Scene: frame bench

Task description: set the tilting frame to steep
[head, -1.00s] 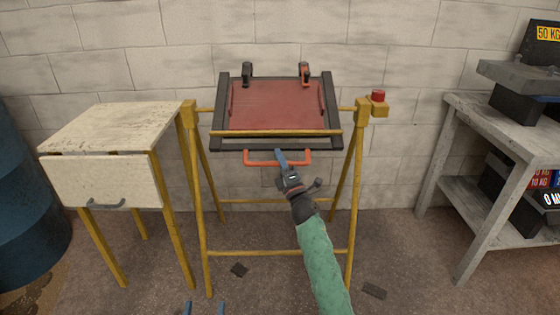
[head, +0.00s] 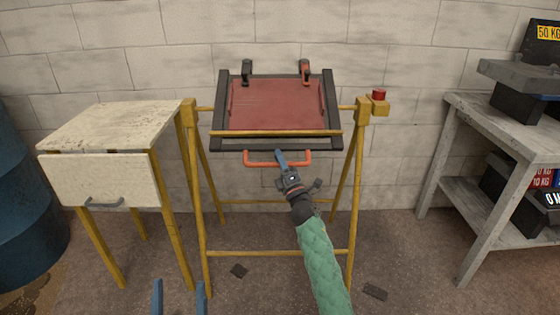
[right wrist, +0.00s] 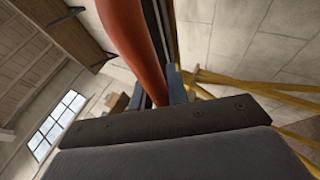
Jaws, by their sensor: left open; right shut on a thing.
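The tilting frame is a dark frame (head: 219,108) with a red panel (head: 276,106), carried between the posts of a yellow stand (head: 199,205). It leans back, with its lower edge toward me. Two clamps (head: 247,71) sit on its top edge. An orange handle (head: 262,164) hangs at its lower edge and also shows in the right wrist view (right wrist: 130,38). My right gripper (head: 281,158) is shut on this handle near its middle. My left gripper (head: 179,288) is open and empty at the bottom of the head view, in front of the stand.
A small table (head: 110,127) with a drawer-like front stands close at the left, beside a blue barrel (head: 28,220). A red button on a yellow box (head: 379,106) is at the stand's right post. A grey shelf (head: 505,125) holding weights stands further right.

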